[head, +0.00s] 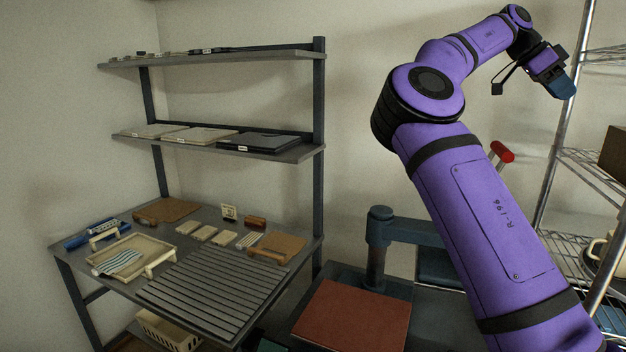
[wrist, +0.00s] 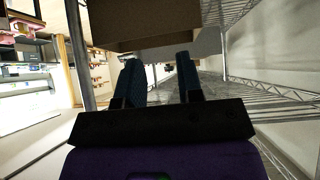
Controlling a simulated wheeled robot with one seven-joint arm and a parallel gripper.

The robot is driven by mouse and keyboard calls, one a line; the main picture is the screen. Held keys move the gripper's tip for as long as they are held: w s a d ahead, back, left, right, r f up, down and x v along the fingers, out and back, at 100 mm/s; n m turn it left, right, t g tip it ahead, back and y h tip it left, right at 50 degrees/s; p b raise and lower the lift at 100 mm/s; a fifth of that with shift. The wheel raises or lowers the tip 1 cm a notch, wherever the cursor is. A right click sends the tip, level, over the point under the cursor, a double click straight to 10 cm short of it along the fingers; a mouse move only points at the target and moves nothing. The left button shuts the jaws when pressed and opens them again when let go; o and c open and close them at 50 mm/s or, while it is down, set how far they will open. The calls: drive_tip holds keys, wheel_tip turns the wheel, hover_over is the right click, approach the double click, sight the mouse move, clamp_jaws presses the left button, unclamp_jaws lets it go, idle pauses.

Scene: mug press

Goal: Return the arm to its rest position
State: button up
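My purple arm reaches up and to the right in the head view, well above the tables. Its end, my gripper (head: 562,88), has blue fingers and is in the air beside the upright of the wire rack. In the wrist view the two fingers of my gripper (wrist: 159,80) stand apart with nothing between them. A brown box (wrist: 145,22) lies ahead of and above the fingers in that view; I cannot tell how near it is.
A wire rack (head: 575,155) stands at the right with a brown box (head: 614,152) and a cream mug (head: 601,246). A blue-grey press (head: 377,245) with a red-ended lever (head: 502,152) stands behind my arm, near a red board (head: 355,316). A grey shelved table (head: 215,290) is at the left.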

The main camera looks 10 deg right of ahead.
drive_tip(key=s+d+f+n+t+y, duration=0.2)
drive_tip(key=s+d+f+n+y, duration=0.15)
drive_tip(key=s+f, duration=0.5)
drive_tip(key=s+a+f+n+t+y, duration=0.2)
drive_tip(key=a+f+n+y, duration=0.2)
drive_tip(key=f, duration=0.2)
drive_tip(key=s+a+n+t, duration=0.2)
drive_tip(key=s+a+n, duration=0.3)
drive_tip(key=a, duration=0.5)
drive_tip(key=s+a+f+n+t, duration=0.1)
drive_tip(key=s+a+n+t, duration=0.1)
drive_tip(key=s+a+n, duration=0.4)
drive_tip(key=s+a+n+t, duration=0.2)
drive_tip(key=s+a+n, duration=0.4)
drive_tip(key=a, duration=1)
drive_tip(key=s, duration=0.2)
drive_tip(key=shift+s+a+f, duration=0.15)
drive_tip(key=shift+s+f, duration=0.1)
drive_tip(key=shift+s, duration=0.1)
